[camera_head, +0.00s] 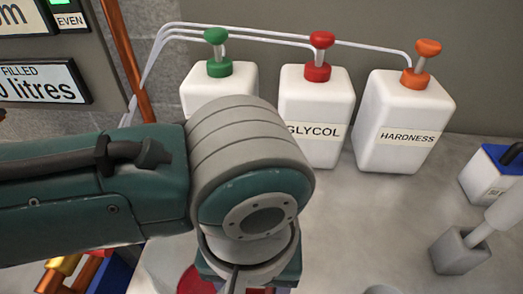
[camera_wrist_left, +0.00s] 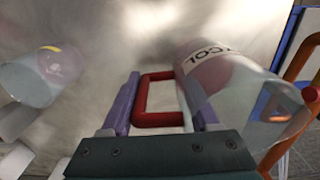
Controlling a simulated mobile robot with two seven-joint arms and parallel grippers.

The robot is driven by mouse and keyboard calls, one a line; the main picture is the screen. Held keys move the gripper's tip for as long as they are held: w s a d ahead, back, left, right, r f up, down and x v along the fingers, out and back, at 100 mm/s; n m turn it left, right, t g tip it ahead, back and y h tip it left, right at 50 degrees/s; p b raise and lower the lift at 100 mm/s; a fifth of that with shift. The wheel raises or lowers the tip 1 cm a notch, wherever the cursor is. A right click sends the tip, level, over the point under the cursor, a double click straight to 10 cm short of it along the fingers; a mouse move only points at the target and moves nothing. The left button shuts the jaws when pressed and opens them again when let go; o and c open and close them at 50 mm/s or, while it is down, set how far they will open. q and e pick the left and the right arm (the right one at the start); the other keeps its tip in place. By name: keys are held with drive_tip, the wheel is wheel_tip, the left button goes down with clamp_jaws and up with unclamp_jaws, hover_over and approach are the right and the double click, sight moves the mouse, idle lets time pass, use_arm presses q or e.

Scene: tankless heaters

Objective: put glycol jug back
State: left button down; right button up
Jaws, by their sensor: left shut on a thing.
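The glycol jug (camera_wrist_left: 215,75) is a see-through vessel with a pinkish tint, a label ending in "COL" and a red handle (camera_wrist_left: 158,120). It shows right of centre in the left wrist view, tilted in that picture. My left gripper (camera_wrist_left: 160,98) has its purple fingers on either side of the red handle and is shut on it. Whether the jug touches the surface below cannot be told. A red round patch (camera_head: 190,281) shows below the arm. My right gripper is not in view.
White pump bottles stand at the back: a green-topped one (camera_head: 217,88), a red-topped GLYCOL one (camera_head: 318,100) and an orange-topped HARDNESS one (camera_head: 404,110). A blue-topped box (camera_head: 490,178) and grey block (camera_head: 459,251) stand right. Another clear vessel (camera_wrist_left: 42,78) stands left in the wrist view.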

use_arm(q)
drive_tip(key=shift+f, duration=0.1)
drive_tip(key=shift+c, duration=0.6)
unclamp_jaws()
wheel_tip(320, 180, up, 11)
drive_tip(key=p, duration=0.2)
drive_tip(key=shift+p, duration=0.4)
drive_tip(key=shift+r, duration=0.65)
